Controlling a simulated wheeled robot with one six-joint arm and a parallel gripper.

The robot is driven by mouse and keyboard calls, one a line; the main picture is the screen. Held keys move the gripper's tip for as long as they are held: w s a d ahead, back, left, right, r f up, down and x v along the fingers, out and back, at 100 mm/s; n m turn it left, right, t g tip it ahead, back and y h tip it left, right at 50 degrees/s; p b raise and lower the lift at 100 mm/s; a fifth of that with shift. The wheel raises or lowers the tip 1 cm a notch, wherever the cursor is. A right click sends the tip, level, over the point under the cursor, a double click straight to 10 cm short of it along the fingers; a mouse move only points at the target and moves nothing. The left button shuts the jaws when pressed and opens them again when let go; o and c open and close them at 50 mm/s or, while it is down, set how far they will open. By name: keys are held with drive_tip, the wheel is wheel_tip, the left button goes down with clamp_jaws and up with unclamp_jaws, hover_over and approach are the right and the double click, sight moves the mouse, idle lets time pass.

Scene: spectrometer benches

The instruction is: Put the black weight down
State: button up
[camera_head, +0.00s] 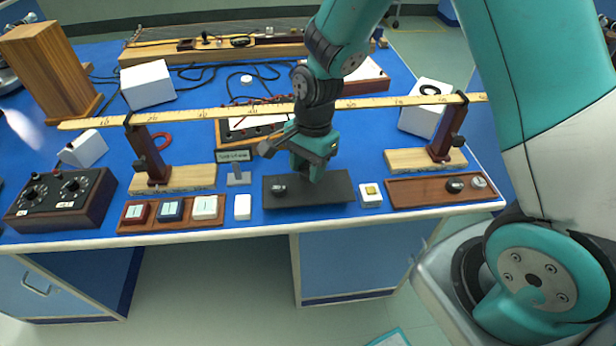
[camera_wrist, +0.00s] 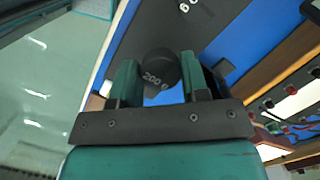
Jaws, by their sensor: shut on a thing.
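In the wrist view a black weight (camera_wrist: 160,72) marked 200 g sits between the two fingers of my gripper (camera_wrist: 161,85), which is shut on it. In the head view my gripper (camera_head: 312,176) is over the black mat (camera_head: 335,191) near the bench's front edge, and the held weight is hidden there. The mat also shows in the wrist view (camera_wrist: 225,18). I cannot tell whether the held weight touches it. Another small dark weight (camera_head: 279,188) stands on the mat's left part.
A brown tray (camera_head: 420,192) to the right holds a black and a silvery weight. A white block with a yellow top (camera_head: 370,195) stands between mat and tray. A white block (camera_head: 243,207) and grey stand (camera_head: 238,178) are left of the mat. A long ruler (camera_head: 200,115) spans behind.

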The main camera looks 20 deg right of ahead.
sight(308, 188)
drive_tip(key=shift+f, duration=1.9)
drive_tip(key=shift+f, duration=0.2)
drive_tip(key=o, duration=1)
drive_tip(key=shift+o, duration=0.2)
drive_tip(key=shift+r, duration=0.1)
drive_tip(key=r, duration=0.3)
drive_tip(key=d+r, duration=0.1)
drive_tip(key=r, duration=0.7)
drive_tip(key=shift+w+d+r, duration=0.2)
drive_tip(key=shift+w+d, duration=0.1)
drive_tip(key=shift+w, duration=0.1)
drive_tip(key=shift+r, duration=0.4)
drive_tip(key=s+a+r+n+y, duration=0.1)
drive_tip(key=s+a+r+n, duration=0.2)
drive_tip(key=s+r+n, duration=0.3)
drive_tip(key=s+a+r+n+y, duration=0.1)
drive_tip(key=s+a+r+n, duration=0.2)
drive_tip(key=s+n, duration=1)
wheel_tip(308, 188, up, 3)
drive_tip(key=shift+s+r+n+t+y, duration=0.1)
drive_tip(key=shift+s+n+t+y, duration=0.1)
drive_tip(key=shift+n+t+y, duration=0.15)
